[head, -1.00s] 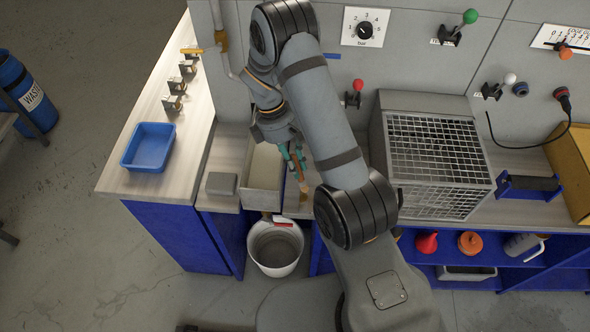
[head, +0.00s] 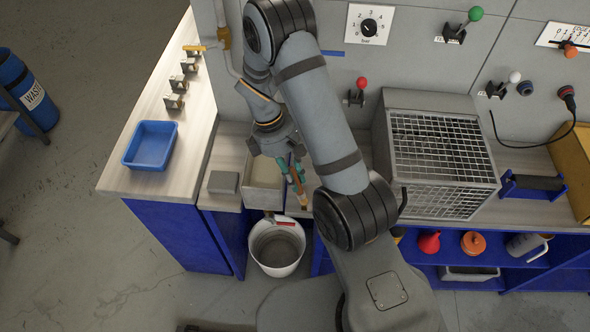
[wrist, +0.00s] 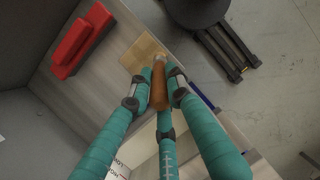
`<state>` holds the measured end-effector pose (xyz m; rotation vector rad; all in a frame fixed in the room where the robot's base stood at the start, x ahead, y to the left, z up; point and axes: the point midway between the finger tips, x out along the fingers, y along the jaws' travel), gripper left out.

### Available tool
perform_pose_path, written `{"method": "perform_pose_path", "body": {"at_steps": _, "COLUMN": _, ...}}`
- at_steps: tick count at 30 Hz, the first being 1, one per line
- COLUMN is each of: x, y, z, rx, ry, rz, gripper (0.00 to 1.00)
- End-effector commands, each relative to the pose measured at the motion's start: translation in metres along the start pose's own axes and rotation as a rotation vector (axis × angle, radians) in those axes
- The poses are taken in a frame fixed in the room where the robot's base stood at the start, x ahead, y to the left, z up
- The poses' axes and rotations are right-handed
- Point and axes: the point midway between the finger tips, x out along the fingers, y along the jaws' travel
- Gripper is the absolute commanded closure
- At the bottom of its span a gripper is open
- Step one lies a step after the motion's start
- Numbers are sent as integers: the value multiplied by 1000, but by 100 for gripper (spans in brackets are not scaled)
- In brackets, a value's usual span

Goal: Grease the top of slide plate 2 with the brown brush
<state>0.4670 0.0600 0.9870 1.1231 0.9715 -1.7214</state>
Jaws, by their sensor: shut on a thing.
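My gripper (head: 293,170), with teal fingers, is shut on the brown brush (head: 298,186). The brush points down and tilts a little, above the front of the bench, right of a grey basin. In the wrist view the fingers (wrist: 160,90) close around the brush's brown handle (wrist: 159,88); its pale tip is over or near a tan square patch (wrist: 141,52). Whether it touches is unclear. Several small metal blocks (head: 176,84) stand in a row on the left bench. No number is readable, so I cannot tell which thing is slide plate 2.
A blue tray (head: 128,160) and a grey block (head: 223,182) lie left of the grey basin (head: 264,196). A white bucket (head: 277,262) stands below. A mesh cage (head: 440,150) is to the right. A red object (wrist: 82,40) shows in the wrist view.

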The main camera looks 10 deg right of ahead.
Motion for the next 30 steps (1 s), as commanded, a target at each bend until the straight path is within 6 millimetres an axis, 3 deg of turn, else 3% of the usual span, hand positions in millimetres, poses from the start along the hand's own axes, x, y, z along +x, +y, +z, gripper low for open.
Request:
{"method": "perform_pose_path", "body": {"at_steps": 4, "x": 4, "y": -13, "z": 1, "rx": 1, "ry": 0, "rz": -1, "gripper": 100}}
{"method": "perform_pose_path", "body": {"at_steps": 6, "x": -8, "y": -14, "z": 4, "rx": 2, "ry": 1, "rz": 0, "gripper": 100}}
{"method": "perform_pose_path", "body": {"at_steps": 7, "x": -1, "y": -12, "z": 2, "rx": 0, "ry": -2, "rz": -1, "gripper": 100}}
{"method": "perform_pose_path", "body": {"at_steps": 24, "x": -52, "y": -20, "z": 17, "rx": 0, "ry": -1, "rz": 1, "gripper": 100}}
{"method": "perform_pose_path", "body": {"at_steps": 30, "x": -60, "y": -22, "z": 20, "rx": 0, "ry": -1, "rz": 1, "gripper": 100}}
